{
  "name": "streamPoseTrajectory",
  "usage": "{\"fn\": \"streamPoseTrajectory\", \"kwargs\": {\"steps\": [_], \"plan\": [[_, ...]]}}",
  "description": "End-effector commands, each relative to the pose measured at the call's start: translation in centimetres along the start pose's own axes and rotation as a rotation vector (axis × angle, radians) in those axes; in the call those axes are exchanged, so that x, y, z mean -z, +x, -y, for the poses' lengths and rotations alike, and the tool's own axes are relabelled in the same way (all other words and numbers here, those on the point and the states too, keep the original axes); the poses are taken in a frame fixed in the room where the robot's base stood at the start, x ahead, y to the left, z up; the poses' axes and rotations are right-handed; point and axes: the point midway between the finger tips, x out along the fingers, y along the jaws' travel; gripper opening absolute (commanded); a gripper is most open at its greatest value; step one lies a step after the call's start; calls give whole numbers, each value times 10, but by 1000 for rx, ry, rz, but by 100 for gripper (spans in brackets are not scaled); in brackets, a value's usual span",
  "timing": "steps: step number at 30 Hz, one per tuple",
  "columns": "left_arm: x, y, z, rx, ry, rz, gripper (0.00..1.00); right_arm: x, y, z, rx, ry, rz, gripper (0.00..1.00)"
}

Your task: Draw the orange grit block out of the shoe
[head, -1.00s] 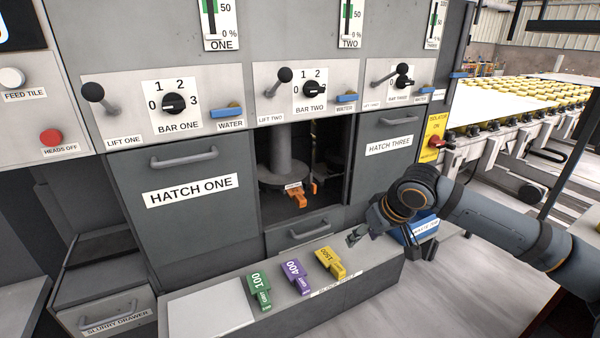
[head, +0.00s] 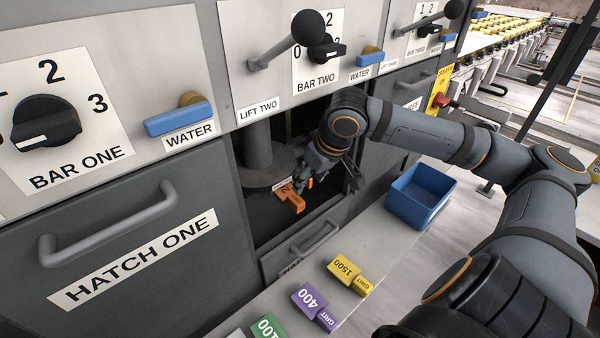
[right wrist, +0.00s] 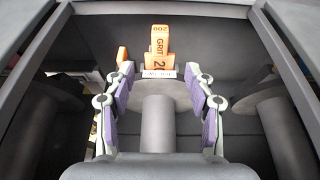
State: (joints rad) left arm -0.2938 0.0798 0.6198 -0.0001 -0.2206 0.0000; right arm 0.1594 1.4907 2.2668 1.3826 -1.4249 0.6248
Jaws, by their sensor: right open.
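The orange grit block (head: 291,202) sticks out of the round grey shoe (head: 255,178) inside the open hatch two bay. In the right wrist view the orange block (right wrist: 160,42), marked GRIT, lies beyond the fingertips, roughly centred between them. The grey shoe (right wrist: 165,98) and its column fill the space between the fingers. My right gripper (head: 312,178) reaches into the bay beside the block. In the right wrist view my right gripper (right wrist: 166,82) is open with nothing between its pads at the block. My left gripper is not in view.
Yellow (head: 348,275), purple (head: 314,306) and green (head: 267,327) grit blocks lie on the ledge below. A blue bin (head: 421,197) stands at its right. The bay's frame surrounds my right gripper; the lift two lever (head: 290,44) is above.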

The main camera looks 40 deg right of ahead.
Motion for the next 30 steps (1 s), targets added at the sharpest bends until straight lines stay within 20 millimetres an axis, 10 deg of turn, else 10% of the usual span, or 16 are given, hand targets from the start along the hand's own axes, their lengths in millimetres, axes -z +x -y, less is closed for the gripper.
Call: {"fn": "streamPoseTrajectory", "kwargs": {"steps": [5, 16, 30], "plan": [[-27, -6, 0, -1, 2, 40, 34, 1, 7, 1, 8, -1, -2, 55], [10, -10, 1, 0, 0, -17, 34, 0, 52, 2, 9, 4, 0, 55], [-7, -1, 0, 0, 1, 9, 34, -1, 105, 0, 1, 0, 1, 55]]}}
